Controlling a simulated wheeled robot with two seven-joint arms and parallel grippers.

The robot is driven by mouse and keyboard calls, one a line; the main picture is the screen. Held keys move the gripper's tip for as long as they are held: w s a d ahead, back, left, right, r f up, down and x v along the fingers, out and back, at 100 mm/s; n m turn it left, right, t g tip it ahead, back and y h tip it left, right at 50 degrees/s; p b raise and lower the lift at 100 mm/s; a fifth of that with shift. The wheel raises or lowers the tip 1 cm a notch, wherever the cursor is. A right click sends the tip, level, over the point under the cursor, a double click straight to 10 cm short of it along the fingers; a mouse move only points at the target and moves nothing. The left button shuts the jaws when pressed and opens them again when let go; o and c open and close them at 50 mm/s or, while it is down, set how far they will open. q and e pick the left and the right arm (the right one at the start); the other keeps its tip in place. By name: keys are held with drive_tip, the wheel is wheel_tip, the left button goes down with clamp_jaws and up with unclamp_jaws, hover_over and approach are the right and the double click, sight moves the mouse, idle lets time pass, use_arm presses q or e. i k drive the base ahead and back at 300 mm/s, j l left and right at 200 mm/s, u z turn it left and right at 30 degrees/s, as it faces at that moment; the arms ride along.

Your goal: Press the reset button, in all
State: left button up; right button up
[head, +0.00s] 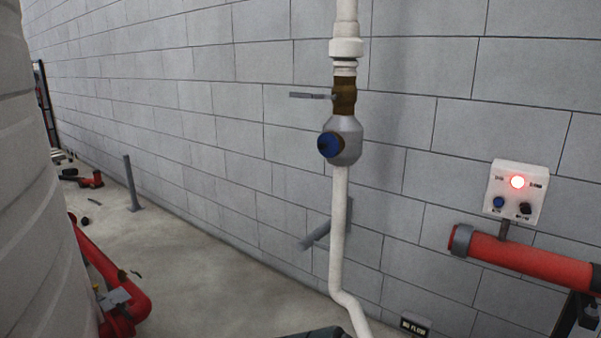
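A white control box (516,192) is mounted above a red pipe at the right of the head view. Neither of my grippers can be made out in this view.
A red pipe (525,262) runs below the box. A white vertical pipe (340,225) with a blue-capped valve (331,145) stands before the grey block wall. A large pale tank (40,200) fills the left. Floor between is mostly clear.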

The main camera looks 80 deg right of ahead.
sight(498, 202)
drive_tip(key=z, duration=3.95)
